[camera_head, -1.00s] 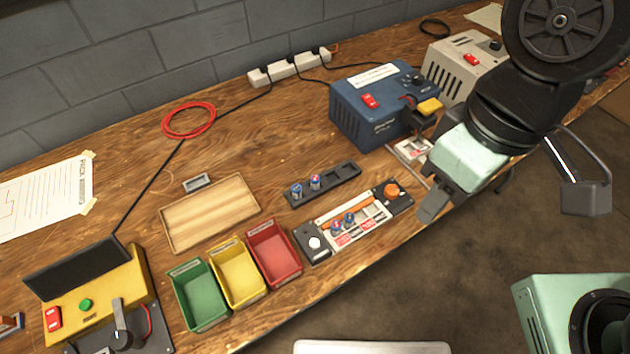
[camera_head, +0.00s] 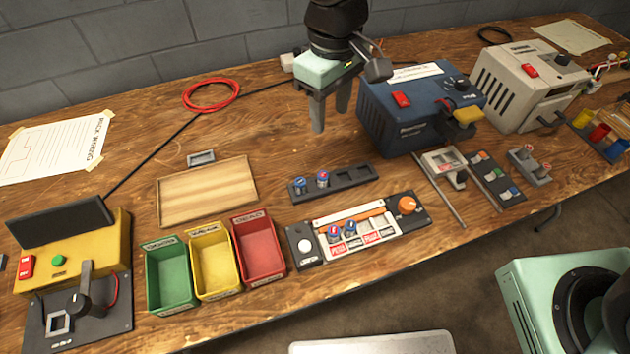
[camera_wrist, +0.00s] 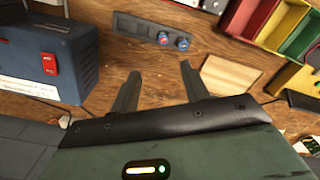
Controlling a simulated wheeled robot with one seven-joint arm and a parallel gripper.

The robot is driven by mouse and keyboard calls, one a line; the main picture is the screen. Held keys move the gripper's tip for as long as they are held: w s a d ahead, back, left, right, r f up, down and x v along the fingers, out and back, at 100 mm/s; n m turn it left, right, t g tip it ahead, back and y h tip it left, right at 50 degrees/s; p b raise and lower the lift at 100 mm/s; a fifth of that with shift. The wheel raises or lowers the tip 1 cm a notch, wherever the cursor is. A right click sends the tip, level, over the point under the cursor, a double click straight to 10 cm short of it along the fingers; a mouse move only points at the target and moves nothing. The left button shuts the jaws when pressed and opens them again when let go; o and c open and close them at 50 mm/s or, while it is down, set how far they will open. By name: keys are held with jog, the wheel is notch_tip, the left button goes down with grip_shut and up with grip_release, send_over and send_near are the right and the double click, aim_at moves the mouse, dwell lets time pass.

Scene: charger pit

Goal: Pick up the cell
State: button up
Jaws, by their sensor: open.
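Two blue cells stand upright in the left slots of a black rack (camera_head: 350,179): a blue-topped left cell (camera_head: 298,187) and a right cell (camera_head: 322,180) with red on its top. Two more blue cells (camera_head: 342,230) stand in the left slots of the charger panel (camera_head: 370,240). My gripper (camera_head: 331,117) is open and empty, above the table behind the rack. In the wrist view its fingers (camera_wrist: 160,74) are spread, with the rack beyond them.
A blue power unit (camera_head: 385,115) stands close to the right of my gripper. Green (camera_head: 166,275), yellow and red bins stand at the front left of the rack. A wooden tray (camera_head: 208,192) lies to the rack's left. Bare table separates tray and rack.

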send_over(323, 175)
jog(key=f, duration=1.2)
jog(key=shift+w+d+f, duration=0.2)
jog(key=shift+w+f, duration=0.1)
jog(key=shift+w, duration=0.1)
jog(key=shift+s+a+f+p, duration=0.1)
jog(key=shift+s+f+p, duration=0.1)
jog(key=shift+f, duration=1.15)
jog(key=shift+s+a+f+p, duration=0.1)
jog(key=shift+s+f, duration=0.05)
jog(key=shift+f, duration=1.15)
grip_shut()
